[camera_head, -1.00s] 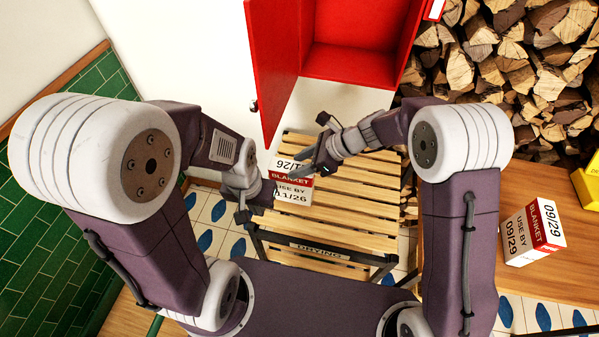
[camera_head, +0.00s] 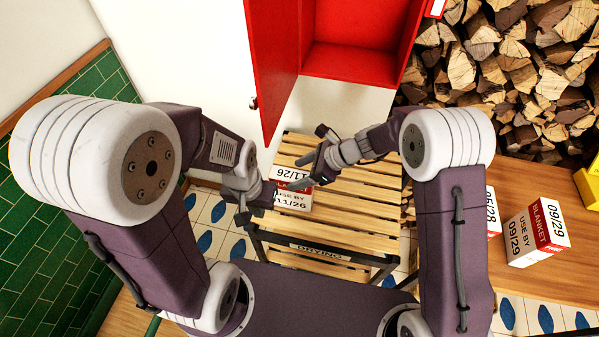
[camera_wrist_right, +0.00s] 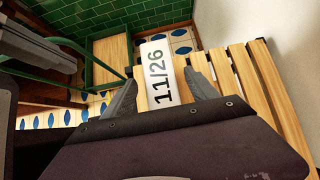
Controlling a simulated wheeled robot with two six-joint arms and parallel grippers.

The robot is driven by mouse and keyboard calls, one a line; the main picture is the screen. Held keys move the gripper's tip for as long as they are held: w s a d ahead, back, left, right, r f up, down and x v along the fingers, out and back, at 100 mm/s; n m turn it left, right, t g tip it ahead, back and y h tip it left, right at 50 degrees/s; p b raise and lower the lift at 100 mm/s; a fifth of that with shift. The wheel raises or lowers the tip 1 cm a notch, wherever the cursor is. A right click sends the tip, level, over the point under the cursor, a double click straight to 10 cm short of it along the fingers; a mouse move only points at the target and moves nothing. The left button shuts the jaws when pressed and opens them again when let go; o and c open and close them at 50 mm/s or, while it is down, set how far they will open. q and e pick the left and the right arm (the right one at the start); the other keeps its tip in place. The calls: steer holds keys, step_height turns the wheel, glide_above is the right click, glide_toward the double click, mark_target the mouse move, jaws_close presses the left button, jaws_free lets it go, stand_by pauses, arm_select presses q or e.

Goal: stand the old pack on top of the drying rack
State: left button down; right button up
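The old pack (camera_head: 293,199), a white and red box marked 11/26, stands on the slatted drying rack (camera_head: 340,215). Its white dated top (camera_wrist_right: 160,75) shows in the right wrist view. My right gripper (camera_head: 298,184) is over the pack and covers part of its red band in the head view. In the right wrist view its fingers (camera_wrist_right: 165,92) are apart, one on each side of the pack, with narrow gaps visible. My left gripper (camera_head: 257,207) is just left of the pack, with its fingers apart; whether it touches the pack is unclear.
A red cabinet (camera_head: 350,65) with an open door (camera_head: 272,75) stands behind the rack. On the wooden counter (camera_head: 570,265) at right are a 09/29 pack (camera_head: 537,233), a partly hidden 05/28 pack (camera_head: 492,212) and a yellow object (camera_head: 589,184). Stacked firewood (camera_head: 500,70) is behind.

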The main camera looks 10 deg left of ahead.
steer(key=shift+r, duration=0.3)
steer(key=p+v, duration=0.1)
steer(key=v, duration=1.1)
steer(key=shift+p, duration=0.35)
steer(key=shift+f, duration=0.1)
